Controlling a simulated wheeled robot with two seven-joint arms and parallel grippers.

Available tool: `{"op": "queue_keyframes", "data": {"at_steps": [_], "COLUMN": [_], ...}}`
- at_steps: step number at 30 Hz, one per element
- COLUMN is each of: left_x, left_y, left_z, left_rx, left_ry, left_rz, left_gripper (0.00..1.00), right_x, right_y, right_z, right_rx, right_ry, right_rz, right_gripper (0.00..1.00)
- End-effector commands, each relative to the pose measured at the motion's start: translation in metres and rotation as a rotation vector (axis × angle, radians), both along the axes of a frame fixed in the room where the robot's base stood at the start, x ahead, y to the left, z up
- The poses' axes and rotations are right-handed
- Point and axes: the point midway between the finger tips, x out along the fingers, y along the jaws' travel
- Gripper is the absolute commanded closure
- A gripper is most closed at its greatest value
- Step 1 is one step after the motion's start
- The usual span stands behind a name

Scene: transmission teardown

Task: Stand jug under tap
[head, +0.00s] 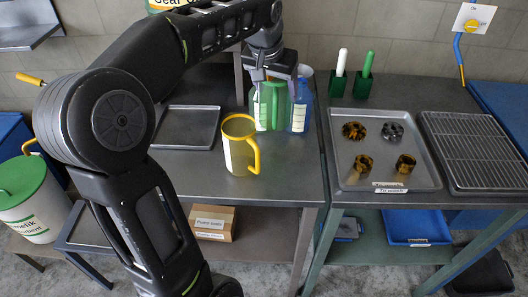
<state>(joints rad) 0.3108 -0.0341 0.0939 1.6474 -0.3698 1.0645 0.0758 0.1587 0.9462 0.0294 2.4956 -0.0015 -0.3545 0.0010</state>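A yellow jug (239,148) stands upright on the left metal table, with its handle on the right. My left arm comes in from the left and arches over the table. My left gripper (275,84) is behind and to the right of the jug, apart from it. Its fingers are spread in front of or just above a green container (270,112), and I see nothing held between them. Whether they touch the container I cannot tell. I can make out no tap; part of a "Gear Oil" container (168,4) shows at the top edge, mostly cut off. My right gripper is out of view.
A blue container (300,115) stands beside the green one. An empty dark tray (187,128) lies left of the jug.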

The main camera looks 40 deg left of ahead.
Motion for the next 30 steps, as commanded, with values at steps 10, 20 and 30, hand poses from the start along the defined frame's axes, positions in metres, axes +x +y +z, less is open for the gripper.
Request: {"op": "queue_keyframes", "data": {"at_steps": [10,20,30], "left_x": [-0.001,0.000,-0.001], "left_y": [0.000,0.000,0.000], "left_z": [-0.051,-0.062,-0.093], "left_rx": [-0.002,0.000,0.000], "left_ry": [0.005,0.000,0.004], "left_rz": [0.001,0.001,0.001], "left_gripper": [0.72,0.72,0.72], "right_x": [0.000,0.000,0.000], "right_y": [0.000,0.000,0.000], "right_z": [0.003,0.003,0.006], "right_rx": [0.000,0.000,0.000], "right_ry": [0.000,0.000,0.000], "right_rz": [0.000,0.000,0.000], "right_gripper": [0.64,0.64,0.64]}}
